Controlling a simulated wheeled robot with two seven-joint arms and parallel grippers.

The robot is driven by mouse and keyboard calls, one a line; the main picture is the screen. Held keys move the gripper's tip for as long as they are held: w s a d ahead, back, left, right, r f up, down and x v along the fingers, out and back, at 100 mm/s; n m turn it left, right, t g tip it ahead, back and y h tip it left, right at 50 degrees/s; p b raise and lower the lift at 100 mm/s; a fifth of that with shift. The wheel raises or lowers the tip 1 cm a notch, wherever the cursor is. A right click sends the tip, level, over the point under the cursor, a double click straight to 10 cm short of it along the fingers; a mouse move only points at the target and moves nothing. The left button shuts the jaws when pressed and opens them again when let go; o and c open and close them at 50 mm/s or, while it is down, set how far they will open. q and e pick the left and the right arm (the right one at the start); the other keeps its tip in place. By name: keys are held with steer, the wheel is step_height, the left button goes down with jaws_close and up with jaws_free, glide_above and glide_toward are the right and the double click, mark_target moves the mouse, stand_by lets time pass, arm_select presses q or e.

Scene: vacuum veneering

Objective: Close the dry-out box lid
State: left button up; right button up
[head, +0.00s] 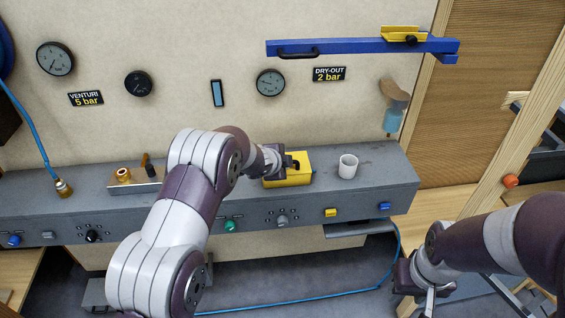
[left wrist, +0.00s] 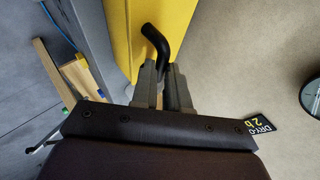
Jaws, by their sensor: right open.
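The yellow dry-out box (head: 298,178) sits on the grey console ledge under the DRY-OUT sign. A yellow panel of it (left wrist: 125,30) fills the upper middle of the left wrist view. A bent black handle (left wrist: 155,40) stands out from it. My left gripper (head: 284,161) is at the box. In the left wrist view its two fingers (left wrist: 163,82) are close together with the handle's end between them. The head view does not clearly show how far the lid is raised. My right gripper (head: 428,296) is open and empty, low at the right, away from the console.
A white cup (head: 348,166) stands on the ledge just right of the box. A metal block with a brass fitting (head: 135,178) is to the left. A blue bar (head: 355,47) juts along the wall above. A blue hose (head: 330,295) lies on the floor.

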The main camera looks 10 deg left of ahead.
arm_select(q)
steer(key=shift+o, duration=0.7)
steer(key=shift+s+d+f+g, duration=0.15)
steer(key=shift+s+f, duration=0.15)
steer(key=shift+f, duration=0.35)
steer(key=shift+s+f+g, duration=0.15)
steer(key=shift+s+f, duration=0.15)
steer(key=shift+f, duration=0.3)
steer(key=shift+s+r, duration=0.15)
steer(key=shift+r, duration=0.25)
steer(key=v, duration=1.2)
steer(key=shift+r, duration=0.25)
